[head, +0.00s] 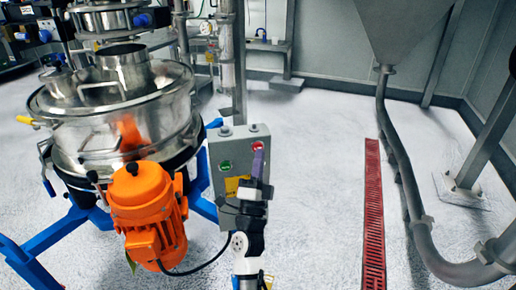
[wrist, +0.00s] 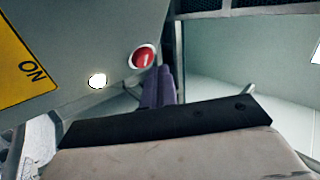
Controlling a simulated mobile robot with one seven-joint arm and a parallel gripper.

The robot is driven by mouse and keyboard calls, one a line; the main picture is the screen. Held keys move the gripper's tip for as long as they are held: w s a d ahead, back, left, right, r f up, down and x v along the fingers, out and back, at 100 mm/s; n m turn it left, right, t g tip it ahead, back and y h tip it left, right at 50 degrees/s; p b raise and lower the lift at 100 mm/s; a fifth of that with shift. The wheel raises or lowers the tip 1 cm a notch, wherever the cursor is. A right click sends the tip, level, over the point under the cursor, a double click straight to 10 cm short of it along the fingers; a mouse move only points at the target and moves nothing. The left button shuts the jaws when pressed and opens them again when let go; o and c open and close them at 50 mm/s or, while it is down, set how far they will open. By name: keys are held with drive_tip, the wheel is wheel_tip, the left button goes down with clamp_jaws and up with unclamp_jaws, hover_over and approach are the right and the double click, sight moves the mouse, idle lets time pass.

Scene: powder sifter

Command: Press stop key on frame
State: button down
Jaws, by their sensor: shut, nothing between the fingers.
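The grey control box (head: 233,165) on the blue frame carries a red key (head: 258,146) at its upper right and a green key (head: 225,166) at its left. The red key (wrist: 142,57) also shows in the wrist view, round and in a light ring. My gripper (head: 258,160) is shut and empty, its purple fingers upright in front of the box's right side. In the wrist view the fingertips (wrist: 160,76) lie just below and right of the red key. I cannot tell whether they touch it.
A steel sifter (head: 115,100) with an orange motor (head: 147,215) stands at the left on blue legs (head: 45,240). A red floor grate (head: 373,220) and a grey pipe (head: 405,180) lie at the right. A yellow label (wrist: 24,68) is on the box.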

drive_tip(key=shift+w+a, duration=0.1)
drive_tip(key=shift+w, duration=0.25)
drive_tip(key=shift+w+a, duration=0.1)
drive_tip(key=shift+w, duration=0.3)
idle(0.6)
drive_tip(key=shift+s, duration=0.15)
drive_tip(key=shift+s+d, duration=0.2)
drive_tip(key=shift+s, duration=0.5)
drive_tip(key=shift+s+d, duration=0.2)
drive_tip(key=shift+s, duration=0.6)
drive_tip(key=shift+s+d, duration=0.2)
drive_tip(key=shift+s, duration=0.6)
drive_tip(key=shift+s+d, duration=0.2)
drive_tip(key=shift+s, duration=0.6)
